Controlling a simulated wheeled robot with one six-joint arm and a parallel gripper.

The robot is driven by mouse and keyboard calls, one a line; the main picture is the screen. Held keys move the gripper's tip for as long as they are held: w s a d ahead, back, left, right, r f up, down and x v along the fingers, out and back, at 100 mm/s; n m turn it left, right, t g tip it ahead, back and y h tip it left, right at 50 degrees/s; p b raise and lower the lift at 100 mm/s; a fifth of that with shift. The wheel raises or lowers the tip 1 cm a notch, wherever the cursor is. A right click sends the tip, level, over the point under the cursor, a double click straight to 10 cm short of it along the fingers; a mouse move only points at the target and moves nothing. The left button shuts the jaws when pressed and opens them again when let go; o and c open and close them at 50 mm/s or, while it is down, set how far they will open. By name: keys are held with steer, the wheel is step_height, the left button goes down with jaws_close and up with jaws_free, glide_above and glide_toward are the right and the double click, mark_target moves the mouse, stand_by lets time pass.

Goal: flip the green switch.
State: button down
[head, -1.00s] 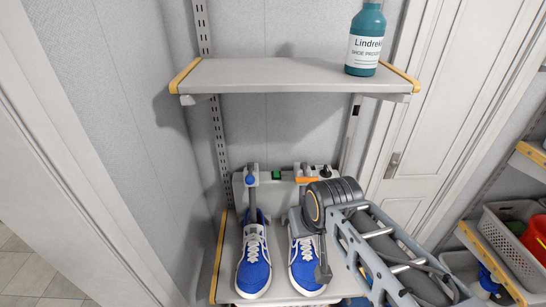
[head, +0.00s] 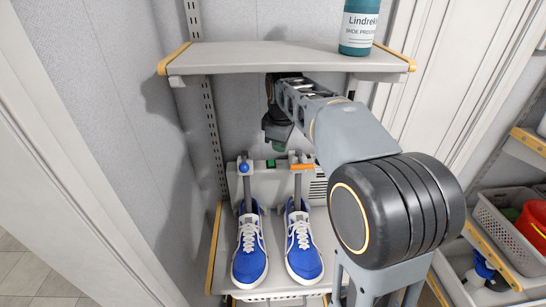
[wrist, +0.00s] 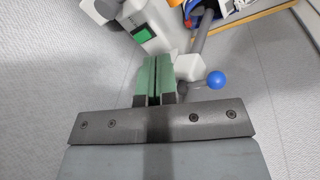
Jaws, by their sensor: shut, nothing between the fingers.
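The green switch (head: 271,163) is a small green block on top of the pale grey shoe-drying unit (head: 265,185), at the back of the lower shelf. In the wrist view it shows as a bright green square (wrist: 143,33) in a dark frame on a white housing. My gripper (head: 272,146) hangs from above, a little above the switch in the head view. In the wrist view my green fingers (wrist: 158,62) are together and empty, pointing toward the housing, with the switch beyond their tips. I see no contact with the switch.
A blue ball knob (wrist: 215,79) stands close right of my fingers in the wrist view. An orange handle (head: 301,167) is right of the switch. Blue shoes (head: 249,255) sit in front. The upper shelf (head: 280,60) with a teal bottle (head: 359,28) overhangs my arm.

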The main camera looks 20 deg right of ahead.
mark_target(273, 160)
steer(key=w+n, duration=0.4)
steer(key=w, duration=0.3)
steer(key=shift+w+n, duration=0.15)
steer(key=shift+n, duration=0.25)
steer(key=shift+w+d+f+p, duration=0.1)
steer(key=shift+w+f, duration=0.15)
steer(key=shift+f, duration=1.4)
steer(key=shift+w+d+f+p, duration=0.15)
steer(key=shift+w+f, duration=0.1)
steer(key=shift+f, duration=1.45)
steer(key=shift+w+f+p, duration=0.1)
steer(key=shift+w+f, duration=0.15)
steer(key=shift+f, duration=1.4)
